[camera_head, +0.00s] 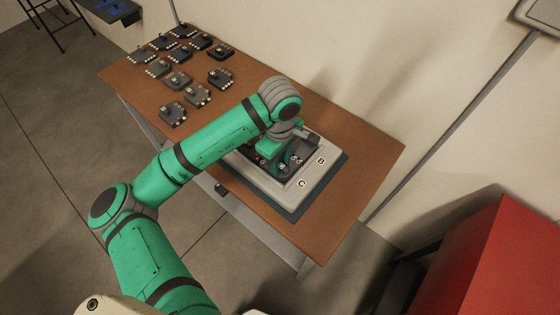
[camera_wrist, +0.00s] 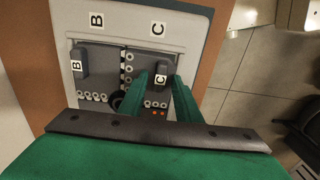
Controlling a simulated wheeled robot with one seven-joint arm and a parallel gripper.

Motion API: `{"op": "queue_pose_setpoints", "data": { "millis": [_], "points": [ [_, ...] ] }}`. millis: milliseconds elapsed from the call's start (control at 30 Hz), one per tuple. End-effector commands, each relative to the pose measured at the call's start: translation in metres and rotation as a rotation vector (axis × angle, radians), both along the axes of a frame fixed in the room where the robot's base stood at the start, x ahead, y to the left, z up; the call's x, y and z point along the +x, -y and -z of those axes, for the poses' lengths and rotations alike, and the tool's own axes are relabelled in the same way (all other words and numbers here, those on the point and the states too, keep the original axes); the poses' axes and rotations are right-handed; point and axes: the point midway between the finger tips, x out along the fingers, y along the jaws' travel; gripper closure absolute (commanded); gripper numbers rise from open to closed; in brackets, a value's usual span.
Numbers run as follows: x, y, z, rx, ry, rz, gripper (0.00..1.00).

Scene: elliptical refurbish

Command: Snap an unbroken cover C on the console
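The console (camera_head: 312,172) is a pale grey frame on a dark base, with labels B and C along its edge. In the wrist view the console (camera_wrist: 112,42) shows a dark cover B (camera_wrist: 92,82) in the bay beside label B. A dark cover C (camera_wrist: 136,62), with a raised handle marked C, lies at the bay beside label C; I cannot tell whether it is fully seated. My gripper (camera_wrist: 160,80) has its green fingers on both sides of that handle, with apparent gaps. In the head view my gripper (camera_head: 272,148) is over the console, and my arm hides part of it.
Several dark covers (camera_head: 178,81) lie on the left part of the brown table (camera_head: 365,165). The table's right end is clear. A wall runs behind it. A red box (camera_head: 485,265) stands at the lower right. A dark stand with a blue item (camera_head: 115,8) is at the top left.

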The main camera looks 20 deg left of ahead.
Motion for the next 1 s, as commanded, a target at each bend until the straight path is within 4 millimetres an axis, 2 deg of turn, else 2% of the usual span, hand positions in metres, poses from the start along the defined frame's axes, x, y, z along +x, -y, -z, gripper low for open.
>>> {"op": "queue_pose_setpoints", "data": {
  "millis": [367, 1000],
  "points": [
    [0.000, 0.000, -0.003, 0.000, 0.000, 0.001, 0.69],
    [0.000, 0.000, -0.024, 0.000, 0.000, 0.001, 0.69]
  ]
}}
